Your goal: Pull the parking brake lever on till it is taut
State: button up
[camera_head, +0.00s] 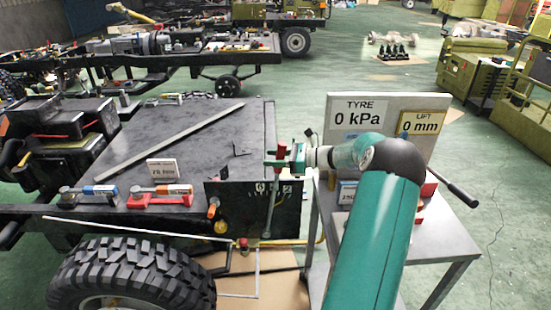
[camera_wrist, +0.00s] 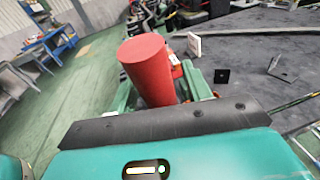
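The parking brake lever (camera_head: 270,208) is a thin grey rod beside the dark plate at the chassis's right end. It stands nearly upright, its top leaning a little right. Its red grip (camera_head: 281,149) is at the top; in the wrist view the grip (camera_wrist: 147,65) is a thick red cylinder rising between my fingers. My gripper (camera_head: 283,158) has its teal fingers close on both sides of the grip, and they look shut on it. In the wrist view my gripper (camera_wrist: 158,100) is partly hidden by its dark edge. The lever's lower end and any cable are not clear.
A trolley (camera_head: 440,240) stands right of the lever with a TYRE and LIFT board (camera_head: 372,125) and a black-handled bar (camera_head: 458,190). A large tyre (camera_head: 130,275) is front left.

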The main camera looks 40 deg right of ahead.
jog(key=v, duration=1.4)
